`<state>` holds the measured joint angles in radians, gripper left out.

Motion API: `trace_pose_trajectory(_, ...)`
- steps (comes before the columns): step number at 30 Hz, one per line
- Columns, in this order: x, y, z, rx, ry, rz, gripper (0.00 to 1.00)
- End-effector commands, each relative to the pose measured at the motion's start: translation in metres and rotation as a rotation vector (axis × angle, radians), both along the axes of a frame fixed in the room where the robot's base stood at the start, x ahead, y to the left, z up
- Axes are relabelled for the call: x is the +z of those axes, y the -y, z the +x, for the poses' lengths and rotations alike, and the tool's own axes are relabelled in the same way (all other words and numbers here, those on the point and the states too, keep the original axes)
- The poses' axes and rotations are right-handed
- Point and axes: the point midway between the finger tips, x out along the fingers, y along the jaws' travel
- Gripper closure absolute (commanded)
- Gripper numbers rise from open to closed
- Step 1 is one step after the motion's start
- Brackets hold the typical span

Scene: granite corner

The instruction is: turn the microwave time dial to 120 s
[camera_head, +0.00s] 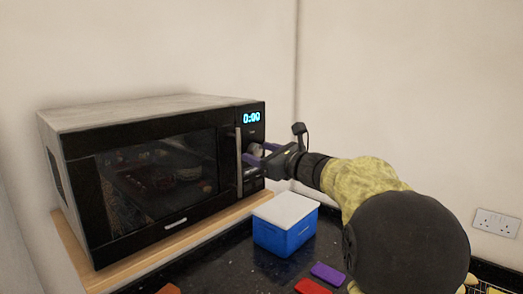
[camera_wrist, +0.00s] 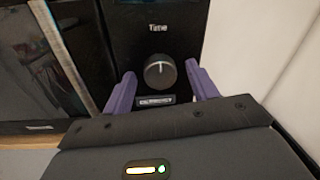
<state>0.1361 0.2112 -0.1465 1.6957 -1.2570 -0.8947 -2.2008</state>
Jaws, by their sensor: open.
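The black microwave (camera_head: 92,228) stands at the left with its door shut. Its display (camera_head: 251,117) reads 0:00 in blue digits. The time dial (camera_wrist: 160,71) is a round dark knob under the word "Time", with its pale mark pointing straight up. In the head view the dial (camera_head: 255,149) is partly hidden by my gripper. My gripper (camera_head: 256,155) is open in front of the control panel. In the wrist view my gripper (camera_wrist: 161,85) has its two purple fingers apart, one on each side of the dial. I cannot tell whether they touch it.
A wooden board (camera_head: 85,264) lies under the microwave. A blue box with a white lid (camera_head: 285,234) stands below my arm. A purple piece (camera_head: 328,273) and a red piece (camera_head: 312,287) lie on the dark counter. A wall rises close on the right.

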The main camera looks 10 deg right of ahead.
Motion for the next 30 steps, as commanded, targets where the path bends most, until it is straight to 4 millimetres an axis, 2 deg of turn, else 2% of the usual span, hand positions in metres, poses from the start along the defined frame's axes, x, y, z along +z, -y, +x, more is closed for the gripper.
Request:
trace_pose_trajectory(5,-0.0002,-0.0001,-0.0002,0.0,0.0,0.0,0.42)
trace_pose_trajectory(12,-0.0001,0.0001,-0.0003,0.0,0.0,0.0,0.86)
trace_pose_trajectory(22,-0.0001,0.0003,-0.0004,0.0,-0.014,0.02,0.86)
trace_pose_trajectory(30,-0.0001,0.0006,-0.0006,-0.001,-0.078,0.11,0.86)
